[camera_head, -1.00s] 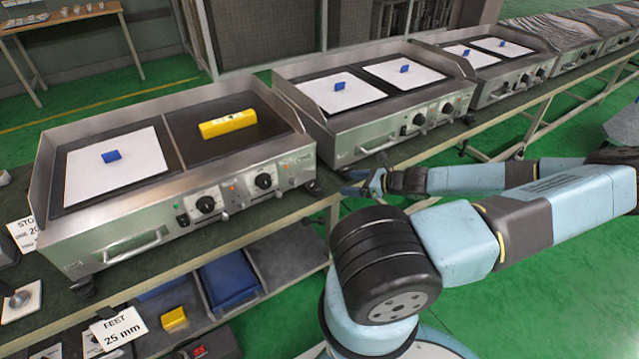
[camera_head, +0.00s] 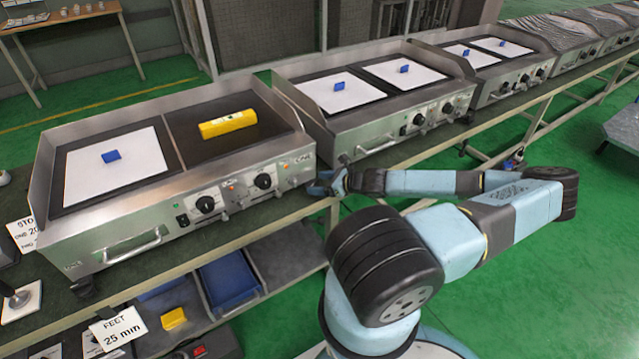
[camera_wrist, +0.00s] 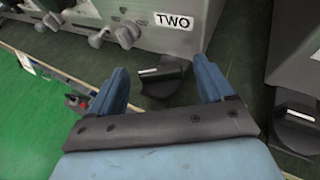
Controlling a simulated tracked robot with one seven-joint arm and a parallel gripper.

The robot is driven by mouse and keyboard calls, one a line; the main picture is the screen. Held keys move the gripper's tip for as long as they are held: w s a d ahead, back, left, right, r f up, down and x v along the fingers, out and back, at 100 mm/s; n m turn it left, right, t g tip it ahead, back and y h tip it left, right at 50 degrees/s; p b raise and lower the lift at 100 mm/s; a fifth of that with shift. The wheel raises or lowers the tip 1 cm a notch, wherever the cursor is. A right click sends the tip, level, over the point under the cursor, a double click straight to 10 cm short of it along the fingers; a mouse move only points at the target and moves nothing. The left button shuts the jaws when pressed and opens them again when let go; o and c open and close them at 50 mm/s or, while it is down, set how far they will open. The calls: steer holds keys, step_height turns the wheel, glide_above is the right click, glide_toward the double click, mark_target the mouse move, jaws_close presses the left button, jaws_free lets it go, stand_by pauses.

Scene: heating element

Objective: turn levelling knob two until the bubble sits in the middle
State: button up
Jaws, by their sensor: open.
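The black levelling knob (camera_wrist: 163,78), with a white line on it, stands under the steel corner labelled TWO (camera_wrist: 172,20) in the wrist view. My gripper (camera_wrist: 162,70) is open, one blue finger on each side of the knob; I cannot tell whether either touches it. In the head view my gripper (camera_head: 324,184) is at the front right corner of the nearest griddle (camera_head: 165,200), where my fingers hide the foot. A yellow level (camera_head: 228,123) lies on this griddle's bare dark right plate. Its bubble is too small to make out.
A second black knob (camera_wrist: 298,125) is close to the right under the neighbouring griddle (camera_head: 385,120). Control knobs (camera_wrist: 112,32) stick out at the upper left of the wrist view. The bench front edge lies just below, with open green floor beyond.

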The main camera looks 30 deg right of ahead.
steer(key=shift+w+a+f, duration=0.15)
steer(key=shift+w+a, duration=0.05)
steer(key=shift+w, duration=0.1)
steer(key=c, duration=1)
steer(key=shift+d, duration=0.1)
steer(key=shift+c, duration=0.2)
